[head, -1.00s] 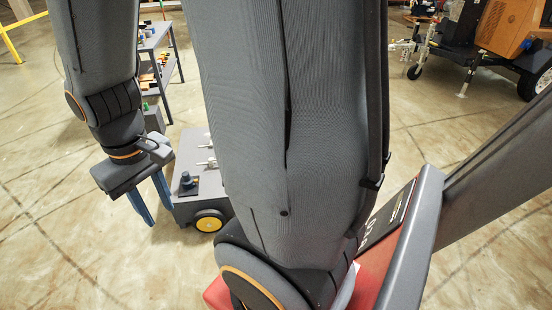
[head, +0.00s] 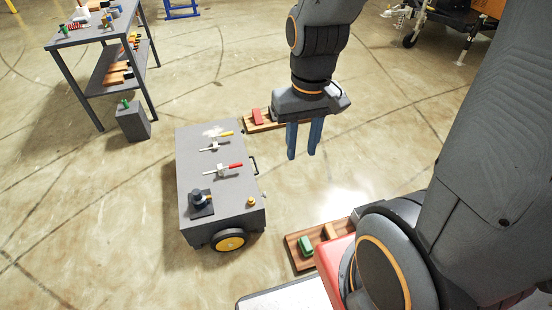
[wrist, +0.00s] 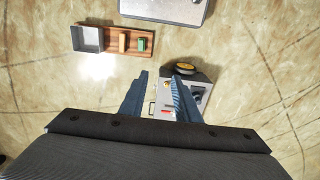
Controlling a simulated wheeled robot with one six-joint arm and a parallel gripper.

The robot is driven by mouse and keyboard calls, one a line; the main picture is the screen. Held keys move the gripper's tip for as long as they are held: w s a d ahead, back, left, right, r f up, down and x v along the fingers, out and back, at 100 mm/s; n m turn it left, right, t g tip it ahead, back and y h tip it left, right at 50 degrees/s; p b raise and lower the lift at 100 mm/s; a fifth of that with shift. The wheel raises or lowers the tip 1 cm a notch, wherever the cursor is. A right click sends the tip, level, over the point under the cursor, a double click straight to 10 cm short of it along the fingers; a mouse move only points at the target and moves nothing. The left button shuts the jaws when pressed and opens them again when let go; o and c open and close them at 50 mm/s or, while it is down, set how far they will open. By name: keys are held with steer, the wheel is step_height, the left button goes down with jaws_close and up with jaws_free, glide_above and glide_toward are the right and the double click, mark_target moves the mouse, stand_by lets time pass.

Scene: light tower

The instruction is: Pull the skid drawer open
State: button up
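The skid (head: 222,178) is a grey wheeled box, standing left of centre in the head view. A dark handle (head: 255,166) sticks out of its right side; the drawer front there is seen too edge-on to tell how far it is open. The skid also shows in the wrist view (wrist: 180,113), partly hidden behind my fingers. My gripper (head: 303,152) points down with two blue fingers, to the right of the skid and apart from the handle. In the wrist view (wrist: 159,82) the fingers are spread with nothing held between them.
Valves with yellow and red levers (head: 225,169) and a dark knob (head: 201,201) rise from the skid's top. Wooden trays with blocks lie behind (head: 264,126) and in front (head: 300,262) of my gripper. A grey workbench (head: 66,42) stands at the back left. Floor around the skid is mostly clear.

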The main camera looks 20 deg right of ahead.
steer(key=w+a+f+b, duration=0.1)
steer(key=w+f+b, duration=0.8)
steer(key=w+f, duration=0.3)
steer(key=t+y+b, duration=0.2)
steer(key=t+b, duration=0.2)
steer(key=b, duration=2.8)
glide_above(256, 167)
steer(key=s+d, duration=0.2)
steer(key=s, duration=0.2)
step_height(256, 167, down, 53)
steer(key=shift+w+b+x, duration=0.2)
steer(key=shift+b+x, duration=1.45)
steer(key=shift+x, duration=2.2)
steer(key=shift+r, duration=0.1)
jaws_close()
